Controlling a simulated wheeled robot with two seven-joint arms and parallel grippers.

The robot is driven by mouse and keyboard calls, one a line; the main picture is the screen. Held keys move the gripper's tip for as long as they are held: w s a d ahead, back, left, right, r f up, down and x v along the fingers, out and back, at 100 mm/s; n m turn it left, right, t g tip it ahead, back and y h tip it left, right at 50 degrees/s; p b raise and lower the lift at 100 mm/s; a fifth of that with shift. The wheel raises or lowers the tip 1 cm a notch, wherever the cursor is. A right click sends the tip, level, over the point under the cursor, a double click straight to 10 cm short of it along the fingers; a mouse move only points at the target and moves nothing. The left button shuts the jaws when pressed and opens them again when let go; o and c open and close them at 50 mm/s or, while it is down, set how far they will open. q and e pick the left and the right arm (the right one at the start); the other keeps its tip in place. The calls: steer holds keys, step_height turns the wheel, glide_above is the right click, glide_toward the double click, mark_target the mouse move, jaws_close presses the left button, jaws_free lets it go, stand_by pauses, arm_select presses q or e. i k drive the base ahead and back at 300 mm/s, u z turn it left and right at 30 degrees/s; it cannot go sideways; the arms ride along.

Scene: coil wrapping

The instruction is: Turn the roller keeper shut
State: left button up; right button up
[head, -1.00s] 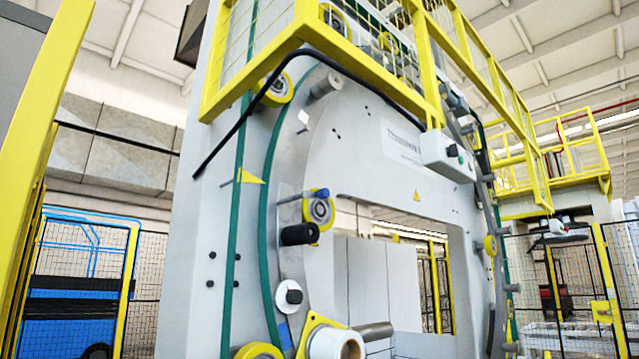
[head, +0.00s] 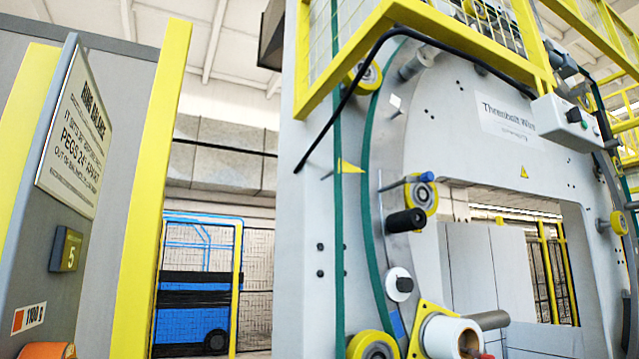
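The wrapping machine (head: 312,240) stands at the right with a curved ring face. On the ring is a yellow roller (head: 424,198). A thin grey rod with a blue tip (head: 427,177) lies across the roller's upper part and points left, nearly level; it may be the roller keeper, but I cannot tell for sure. Just below is a black cylindrical handle (head: 406,221), and lower a white disc with a dark knob (head: 403,284). Neither of my grippers is in view.
A grey panel with a sign (head: 75,130) and a yellow post (head: 158,190) stand close at the left. A white roll (head: 450,336) on a yellow plate sits at the bottom. A grey button box (head: 563,122) hangs at the right. A blue cart (head: 190,310) stands behind a mesh fence.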

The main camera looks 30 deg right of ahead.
mark_target(429, 177)
steer(key=u, duration=1.65)
steer(key=k, duration=1.35)
steer(key=z, duration=1.3)
